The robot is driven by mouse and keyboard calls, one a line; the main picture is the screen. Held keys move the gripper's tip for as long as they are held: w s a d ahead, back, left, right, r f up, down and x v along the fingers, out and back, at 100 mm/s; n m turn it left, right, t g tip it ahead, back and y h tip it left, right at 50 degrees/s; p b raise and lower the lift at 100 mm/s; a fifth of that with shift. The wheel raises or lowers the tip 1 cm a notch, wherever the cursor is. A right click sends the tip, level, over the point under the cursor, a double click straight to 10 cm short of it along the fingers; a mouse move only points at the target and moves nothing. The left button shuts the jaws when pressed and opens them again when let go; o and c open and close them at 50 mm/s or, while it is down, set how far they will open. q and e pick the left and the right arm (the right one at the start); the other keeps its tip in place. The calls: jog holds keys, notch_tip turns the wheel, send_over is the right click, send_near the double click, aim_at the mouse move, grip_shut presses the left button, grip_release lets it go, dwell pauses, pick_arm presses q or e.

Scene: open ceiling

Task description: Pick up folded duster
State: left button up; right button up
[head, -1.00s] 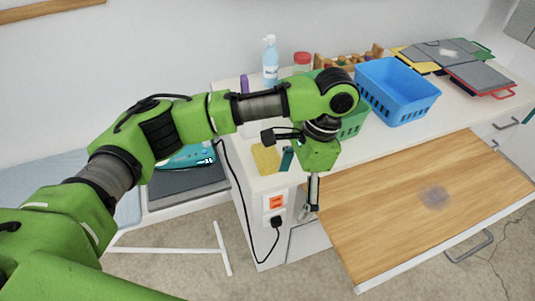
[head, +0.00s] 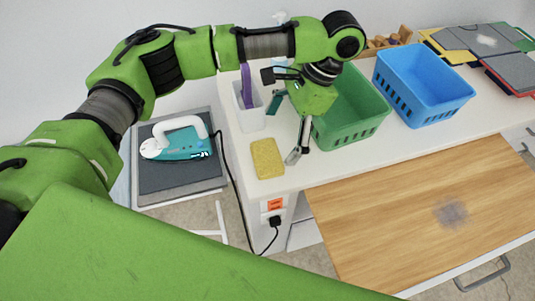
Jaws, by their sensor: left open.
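The folded duster (head: 267,158) is a small yellow pad lying flat on the white counter, near its left front corner. It shows whole in the head view. My left gripper (head: 286,128) is open, pointing down above the counter, just behind and to the right of the duster. Its jaws are empty and look apart from the duster. My right gripper is not in view.
A white holder (head: 249,113) with a purple item stands behind the duster. Green (head: 352,112) and blue (head: 425,84) baskets stand to the right. A wooden board (head: 405,215) with a grey smudge extends in front. A teal iron (head: 183,144) rests on the left.

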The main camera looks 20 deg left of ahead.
aim_at(267, 154)
pick_arm(q)
jog(key=x, duration=0.2)
jog(key=shift+w+a+f, duration=0.1)
jog(key=shift+f, duration=0.2)
jog(key=shift+w+x, duration=0.2)
jog(key=shift+x, duration=0.8)
jog(key=p+x, duration=0.1)
jog(key=x, duration=0.1)
jog(key=shift+s+a+f, duration=0.3)
jog(key=shift+f, duration=0.4)
jog(key=c, duration=1.2)
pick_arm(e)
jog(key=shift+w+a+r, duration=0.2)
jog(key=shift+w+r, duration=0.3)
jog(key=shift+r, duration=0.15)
